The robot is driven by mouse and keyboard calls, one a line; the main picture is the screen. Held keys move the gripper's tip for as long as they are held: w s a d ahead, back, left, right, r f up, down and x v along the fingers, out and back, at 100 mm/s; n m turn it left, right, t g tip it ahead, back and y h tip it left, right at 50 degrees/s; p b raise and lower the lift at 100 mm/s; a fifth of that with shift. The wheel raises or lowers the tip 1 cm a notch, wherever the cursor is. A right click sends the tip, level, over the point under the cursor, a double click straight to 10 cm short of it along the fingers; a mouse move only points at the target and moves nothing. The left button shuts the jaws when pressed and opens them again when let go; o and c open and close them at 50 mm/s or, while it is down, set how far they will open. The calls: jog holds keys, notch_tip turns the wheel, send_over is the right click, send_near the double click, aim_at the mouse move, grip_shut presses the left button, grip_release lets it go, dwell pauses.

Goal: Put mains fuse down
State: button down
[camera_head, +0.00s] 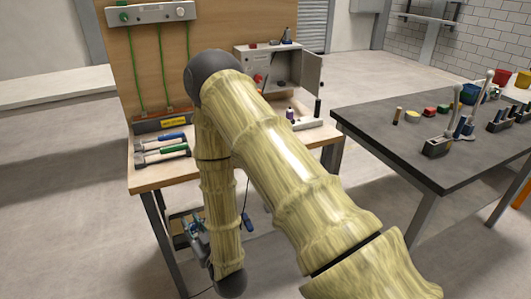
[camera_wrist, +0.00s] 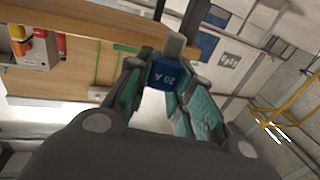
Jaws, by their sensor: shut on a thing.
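The mains fuse (camera_wrist: 161,77) is a blue body marked "20 A" with a grey end, seen in the wrist view. My gripper (camera_wrist: 167,72) is shut on it, with a teal-padded finger at each side. The fuse touches no other surface that I can see. In the head view my gripper (camera_head: 190,232) hangs low at the workbench's front, below the top's level, partly hidden by my arm. I cannot make out the fuse there.
The wooden workbench (camera_head: 165,178) carries tools with blue and green handles (camera_head: 160,148) and an open grey cabinet (camera_head: 262,60). A dark table (camera_head: 400,150) at the right holds several small items at its far side; its near left part is bare.

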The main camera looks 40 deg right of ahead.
jog(key=d+r+m+h+b, duration=0.1)
jog(key=d+r, duration=0.4)
jog(key=d, duration=0.5)
jog(key=w+d+r+m+h+b, duration=0.15)
jog(key=d+r, duration=0.25)
jog(key=d, duration=0.5)
jog(key=d+r+h+b, duration=0.15)
jog(key=d+r, duration=0.35)
jog(key=d, duration=0.5)
jog(key=shift+g, duration=0.3)
jog(key=p+x, duration=0.1)
jog(key=x, duration=0.4)
jog(key=f+p+x, duration=0.1)
jog(key=x, duration=0.4)
jog(key=p+x, duration=0.1)
jog(key=x, duration=0.4)
jog(key=shift+w+a+f, duration=0.1)
jog(key=shift+a+f, duration=0.25)
jog(key=shift+f+p, duration=0.55)
jog(key=shift+f, duration=1.2)
jog(key=shift+f, duration=0.15)
jog(key=c, duration=1.3)
grip_release()
jog(key=shift+o, duration=0.2)
